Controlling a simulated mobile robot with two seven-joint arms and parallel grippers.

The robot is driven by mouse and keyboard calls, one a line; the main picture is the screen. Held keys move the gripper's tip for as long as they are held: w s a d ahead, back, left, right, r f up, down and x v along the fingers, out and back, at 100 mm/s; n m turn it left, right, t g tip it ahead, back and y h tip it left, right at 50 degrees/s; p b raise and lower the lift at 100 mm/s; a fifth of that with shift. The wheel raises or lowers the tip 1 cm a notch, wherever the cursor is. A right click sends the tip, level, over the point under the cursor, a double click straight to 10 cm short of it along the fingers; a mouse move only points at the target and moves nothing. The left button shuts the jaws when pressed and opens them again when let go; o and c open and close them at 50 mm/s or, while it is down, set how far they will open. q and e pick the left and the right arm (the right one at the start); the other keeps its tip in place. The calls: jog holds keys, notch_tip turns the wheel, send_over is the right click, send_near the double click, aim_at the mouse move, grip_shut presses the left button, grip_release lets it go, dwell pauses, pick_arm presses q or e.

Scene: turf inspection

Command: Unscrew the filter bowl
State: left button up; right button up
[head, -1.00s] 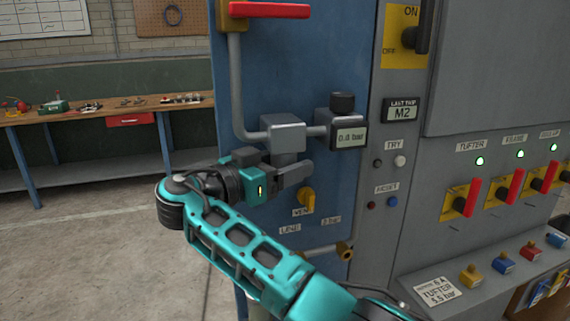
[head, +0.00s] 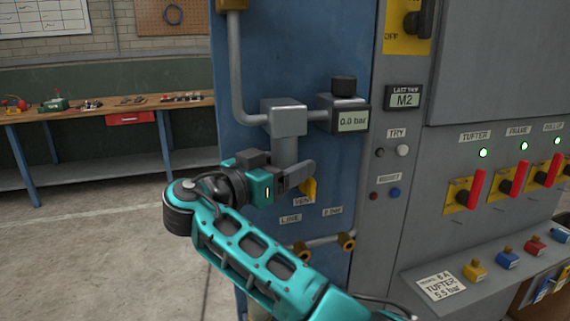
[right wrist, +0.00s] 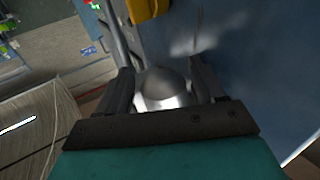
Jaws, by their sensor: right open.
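The filter bowl (head: 287,150) is a grey cylinder hanging upright beneath a square grey filter head (head: 284,117) on the blue panel. Its lower end is hidden behind my right gripper (head: 296,178) in the head view. In the right wrist view the bowl shows as a rounded metal end (right wrist: 166,84) between the two dark fingers of the right gripper (right wrist: 164,80). The fingers are open, one on each side of it; I cannot tell whether either touches it. My left gripper is not in view.
A gauge (head: 351,121) reading 0.0 bar sits right of the filter head. A yellow vent knob (head: 309,189) is partly hidden behind my right finger. A pipe with brass fittings (head: 347,241) runs below. A workbench (head: 85,112) stands at the back left, with open floor before it.

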jog(key=n+t+y, duration=0.2)
jog(key=y, duration=0.1)
jog(key=shift+f, duration=0.2)
jog(key=shift+r+n+t+y, duration=0.1)
jog(key=shift+n+t+y, duration=0.8)
jog(key=shift+n+y, duration=0.65)
jog(key=n+y, duration=0.1)
jog(key=y, duration=0.1)
jog(key=n+t+y+p, duration=0.1)
jog(key=n+y, duration=0.1)
jog(key=y, duration=0.1)
jog(key=shift+r+y, duration=0.15)
jog(key=shift+y, duration=0.1)
jog(key=shift+w+n+y+p, duration=0.1)
jog(key=shift+n+y+p, duration=0.25)
jog(key=shift+n+y, duration=0.45)
jog(key=shift+r+n+y+p, duration=0.1)
jog(key=shift+n+y+p, duration=0.5)
jog(key=shift+y, duration=0.5)
jog(key=n+y+p, duration=0.1)
jog(key=y, duration=0.1)
jog(key=n+g+y+p, duration=0.1)
jog(key=y+p, duration=0.1)
jog(key=shift+n+g, duration=0.3)
jog(key=shift+n, duration=0.05)
jog(key=shift+n+g+y+p, duration=0.35)
jog(key=shift+y+p, duration=0.25)
jog(key=shift+y, duration=0.2)
jog(key=shift+f+n, duration=0.2)
jog(key=shift+n, duration=0.05)
